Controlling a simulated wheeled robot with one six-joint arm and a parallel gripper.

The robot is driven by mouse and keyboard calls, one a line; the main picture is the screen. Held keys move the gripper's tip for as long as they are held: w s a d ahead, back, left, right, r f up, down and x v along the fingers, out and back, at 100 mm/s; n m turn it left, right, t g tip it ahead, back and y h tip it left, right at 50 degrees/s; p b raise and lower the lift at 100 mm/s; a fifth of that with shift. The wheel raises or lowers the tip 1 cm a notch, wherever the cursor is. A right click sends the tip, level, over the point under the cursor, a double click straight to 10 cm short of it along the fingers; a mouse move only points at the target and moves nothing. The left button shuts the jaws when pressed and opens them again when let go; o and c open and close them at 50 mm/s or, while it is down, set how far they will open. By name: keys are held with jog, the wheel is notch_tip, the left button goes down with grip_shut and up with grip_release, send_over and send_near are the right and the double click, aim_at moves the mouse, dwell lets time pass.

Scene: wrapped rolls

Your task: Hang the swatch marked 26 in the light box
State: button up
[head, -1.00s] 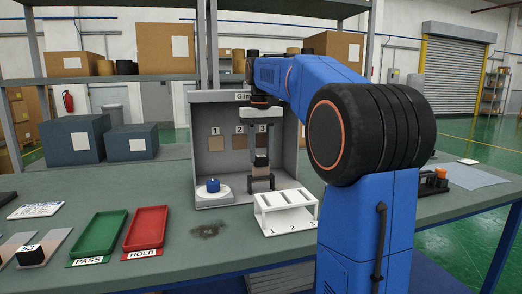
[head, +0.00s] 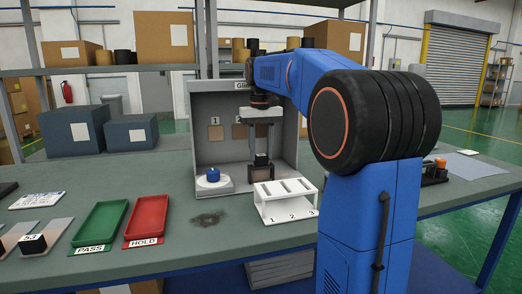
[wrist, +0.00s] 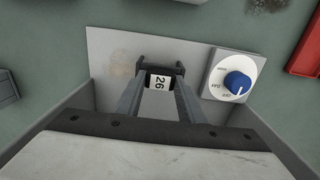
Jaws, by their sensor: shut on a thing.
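The swatch marked 26 (wrist: 160,81) shows its white label in the wrist view, between the fingers of my gripper (wrist: 158,74). In the head view my gripper (head: 261,168) points down inside the open front of the grey light box (head: 225,95), shut on the swatch and above the box floor. The swatch's lower part is hard to make out there. The box's back wall has places numbered 1, 2 and 3, with brown squares below. My gripper and arm partly cover places 2 and 3.
A blue knob (head: 213,174) on a white disc sits at the box's front left. A white slotted rack (head: 285,207) stands in front. A green PASS tray (head: 101,224), a red HOLD tray (head: 147,217) and a block marked 53 (head: 34,244) lie to the left.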

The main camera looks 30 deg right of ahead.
jog(key=o, duration=1.1)
jog(key=shift+r, duration=0.1)
notch_tip(320, 180, up, 17)
jog(key=shift+r, duration=0.1)
jog(key=shift+s, duration=0.1)
